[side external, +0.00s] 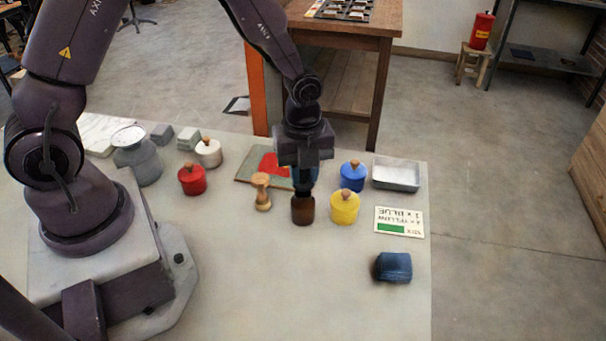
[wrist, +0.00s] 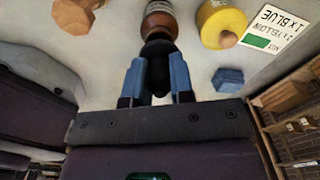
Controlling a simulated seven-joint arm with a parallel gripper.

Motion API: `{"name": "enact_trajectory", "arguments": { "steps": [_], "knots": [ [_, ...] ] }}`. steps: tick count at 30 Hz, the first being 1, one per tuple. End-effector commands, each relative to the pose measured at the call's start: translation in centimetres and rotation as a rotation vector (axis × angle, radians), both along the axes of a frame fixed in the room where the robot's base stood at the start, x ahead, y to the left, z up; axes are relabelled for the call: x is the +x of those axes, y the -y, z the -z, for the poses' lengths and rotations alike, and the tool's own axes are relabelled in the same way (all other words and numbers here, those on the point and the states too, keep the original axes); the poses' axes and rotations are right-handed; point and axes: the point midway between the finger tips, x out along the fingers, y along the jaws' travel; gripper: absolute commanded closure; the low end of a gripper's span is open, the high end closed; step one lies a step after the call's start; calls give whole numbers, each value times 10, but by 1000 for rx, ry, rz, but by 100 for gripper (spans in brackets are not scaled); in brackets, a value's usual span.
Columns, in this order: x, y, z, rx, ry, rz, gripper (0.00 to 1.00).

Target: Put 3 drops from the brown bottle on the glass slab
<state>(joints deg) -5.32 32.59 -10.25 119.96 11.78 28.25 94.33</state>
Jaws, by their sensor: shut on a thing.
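The brown bottle (side external: 303,211) is upright below my gripper (side external: 304,186), at the middle of the table. In the wrist view the brown bottle (wrist: 161,22) has a black dropper top (wrist: 156,66) between the two blue-grey fingers of my gripper (wrist: 156,76). My gripper is shut on this black top. The bottle appears to stand on the table; I cannot tell whether it is raised slightly. A flat grey-green slab (side external: 247,177) with a red patch lies behind and left of the bottle, partly hidden by my gripper; I cannot tell whether it is glass.
A wooden hand press (side external: 262,192) stands close left of the bottle, a yellow pot (side external: 345,208) close right. A blue pot (side external: 353,176), metal tray (side external: 396,175), card (side external: 399,222) and dark blue block (side external: 393,267) are further right. Red (side external: 192,180) and white (side external: 209,153) pots stand left. The front table is clear.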

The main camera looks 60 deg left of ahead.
Motion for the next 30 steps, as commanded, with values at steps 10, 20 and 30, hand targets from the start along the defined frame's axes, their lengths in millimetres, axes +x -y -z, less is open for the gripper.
{"name": "enact_trajectory", "arguments": {
  "steps": [10, 20, 30],
  "knots": [
    [0, 0, -25, -1, 2, -2, 89],
    [0, 0, -48, 0, 2, 0, 89],
    [0, -1, -71, 1, 1, -2, 89]
  ]
}}
